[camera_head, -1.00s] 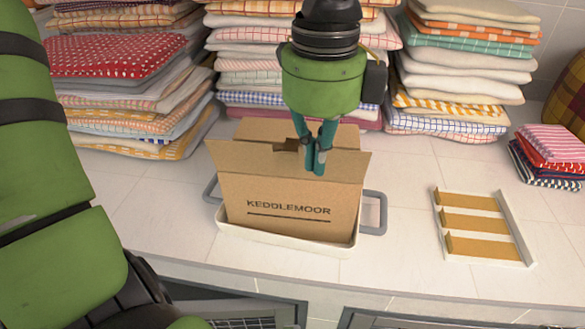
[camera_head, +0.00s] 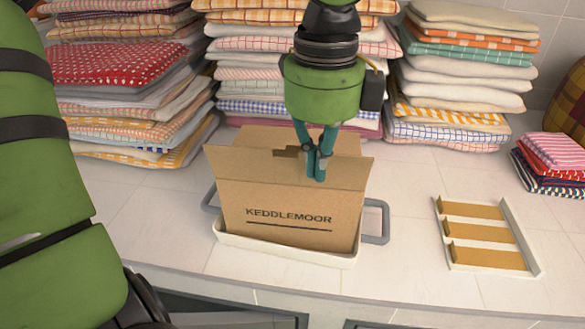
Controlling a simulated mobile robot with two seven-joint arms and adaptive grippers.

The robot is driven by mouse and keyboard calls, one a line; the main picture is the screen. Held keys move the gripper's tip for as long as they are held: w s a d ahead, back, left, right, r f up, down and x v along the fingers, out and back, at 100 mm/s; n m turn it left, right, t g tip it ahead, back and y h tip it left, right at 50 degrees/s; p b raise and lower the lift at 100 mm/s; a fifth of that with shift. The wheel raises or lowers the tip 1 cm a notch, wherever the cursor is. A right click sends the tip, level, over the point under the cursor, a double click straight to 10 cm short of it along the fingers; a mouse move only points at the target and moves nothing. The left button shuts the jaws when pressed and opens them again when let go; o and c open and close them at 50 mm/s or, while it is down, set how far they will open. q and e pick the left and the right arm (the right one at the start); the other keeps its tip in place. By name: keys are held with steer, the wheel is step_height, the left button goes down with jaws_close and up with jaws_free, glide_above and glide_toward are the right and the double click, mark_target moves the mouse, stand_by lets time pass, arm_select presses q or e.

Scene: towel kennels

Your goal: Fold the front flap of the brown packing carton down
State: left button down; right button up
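The brown packing carton (camera_head: 290,234) stands upright at the middle of the counter in a shallow white tray (camera_head: 285,253). Its front face reads KEDDLEMOOR. The front flap (camera_head: 245,167) stands up from the front top edge and looks tilted slightly outward. A dark brown patch or notch (camera_head: 287,153) shows by the flap's upper edge. My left gripper (camera_head: 318,176) points down over the flap, its two fingertips together near the fold line. It looks shut, with nothing visible between the tips. Whether it touches the flap is unclear. My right gripper is out of view.
Grey handles (camera_head: 376,222) stick out at the tray's sides. Tall towel stacks (camera_head: 460,85) line the back, close behind the carton. A white rack with tan slats (camera_head: 485,232) lies to the right. Small folded cloths (camera_head: 553,160) sit at the far right. The counter between carton and rack is clear.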

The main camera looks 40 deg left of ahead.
arm_select(q)
steer(key=shift+w+a, duration=0.5)
steer(key=shift+w, duration=0.25)
steer(key=shift+w+a, duration=0.5)
steer(key=shift+w, duration=0.25)
steer(key=w+a+f+b, duration=0.2)
steer(key=w+f+b, duration=0.1)
steer(key=f, duration=0.2)
steer(key=shift+w+a, duration=0.2)
steer(key=shift+w, duration=0.15)
stand_by(0.6)
steer(key=shift+r, duration=0.15)
step_height(320, 180, up, 8)
steer(key=p, duration=0.5)
steer(key=shift+p, duration=0.4)
steer(key=shift+f, duration=0.2)
